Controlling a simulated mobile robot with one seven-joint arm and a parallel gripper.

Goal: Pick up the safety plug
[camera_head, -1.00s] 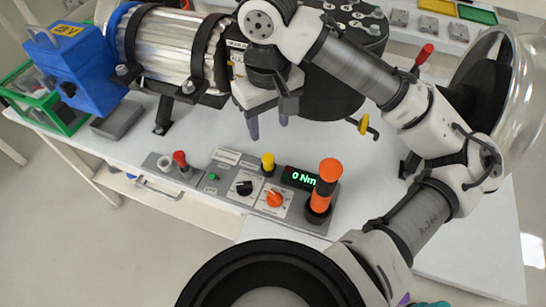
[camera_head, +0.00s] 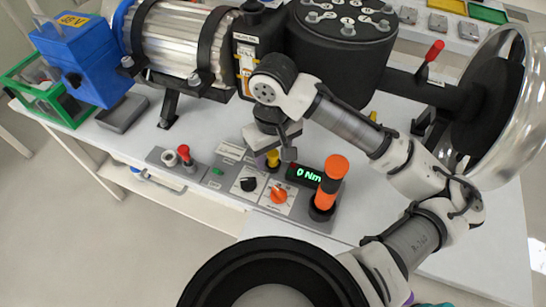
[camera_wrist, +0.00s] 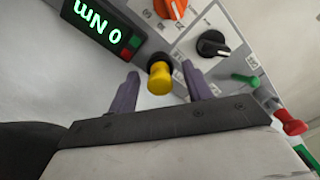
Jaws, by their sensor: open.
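The yellow plug (camera_head: 273,158), which I take as the safety plug, stands in the grey control panel (camera_head: 235,202) behind the black and orange knobs. My gripper (camera_head: 267,160) is over it and partly hides it. In the wrist view the yellow plug (camera_wrist: 160,78) shows its round head and dark collar. My open gripper (camera_wrist: 164,80) has one purple finger on each side of it, with visible gaps and nothing held. I cannot tell how far down the fingertips reach along the plug.
An orange-and-black handle (camera_head: 332,180) stands upright right of the plug, beside the "0 Nm" display (camera_head: 305,175). A black knob (camera_head: 248,184), an orange knob (camera_head: 279,195) and a red lever (camera_head: 184,154) share the panel. The motor rig (camera_head: 180,42) stands behind; bare table lies right.

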